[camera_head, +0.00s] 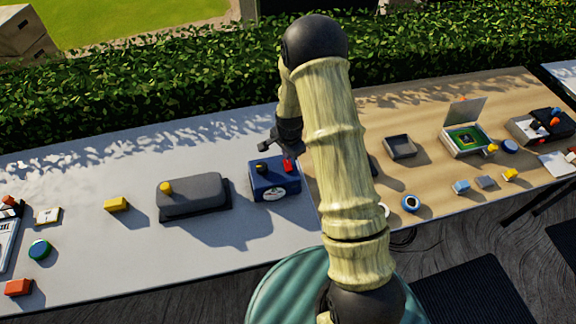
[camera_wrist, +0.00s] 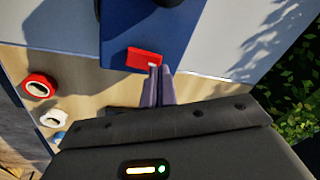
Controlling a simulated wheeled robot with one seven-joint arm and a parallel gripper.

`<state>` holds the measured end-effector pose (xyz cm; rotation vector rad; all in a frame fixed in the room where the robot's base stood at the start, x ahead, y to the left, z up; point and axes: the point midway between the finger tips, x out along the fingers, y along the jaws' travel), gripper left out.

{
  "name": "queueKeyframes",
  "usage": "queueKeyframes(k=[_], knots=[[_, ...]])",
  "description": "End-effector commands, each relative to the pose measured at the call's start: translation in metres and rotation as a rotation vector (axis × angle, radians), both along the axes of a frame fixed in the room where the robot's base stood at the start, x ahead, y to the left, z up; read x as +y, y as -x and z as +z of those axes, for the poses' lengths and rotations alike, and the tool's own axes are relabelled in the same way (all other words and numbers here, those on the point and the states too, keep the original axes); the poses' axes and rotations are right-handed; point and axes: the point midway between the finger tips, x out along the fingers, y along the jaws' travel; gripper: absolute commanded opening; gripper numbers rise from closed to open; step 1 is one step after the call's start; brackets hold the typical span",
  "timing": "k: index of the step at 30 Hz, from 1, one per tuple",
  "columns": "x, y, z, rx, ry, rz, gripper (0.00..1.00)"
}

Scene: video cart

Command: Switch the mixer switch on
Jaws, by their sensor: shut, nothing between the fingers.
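A blue box (camera_head: 289,186) with a white oval label, seemingly the mixer, stands on the white part of the table. On its top are a black knob (camera_head: 262,169) and a red switch (camera_head: 288,166). In the wrist view the red switch (camera_wrist: 143,58) lies on the blue top (camera_wrist: 165,25). My gripper (camera_wrist: 160,69) is shut and empty, its fingertips at the switch's lower right corner. I cannot tell whether they touch it. In the head view my gripper (camera_head: 290,155) is just above the switch, its fingertips hard to make out.
A grey block (camera_head: 200,195) with a yellow knob stands left of the blue box. A yellow block (camera_head: 116,204) is further left. On the wooden part are a dark tray (camera_head: 400,147) and an open case (camera_head: 463,146). A green hedge (camera_head: 150,110) runs behind the table.

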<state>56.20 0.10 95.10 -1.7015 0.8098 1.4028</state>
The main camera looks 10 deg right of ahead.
Motion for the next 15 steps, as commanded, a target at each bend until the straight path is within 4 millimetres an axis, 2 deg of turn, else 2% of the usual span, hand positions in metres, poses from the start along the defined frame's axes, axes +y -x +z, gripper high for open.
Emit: queueKeyframes(k=[15], knots=[[0.0000, -0.0019, -0.0101, 0.000, 0.000, 0.000, 0.00]])
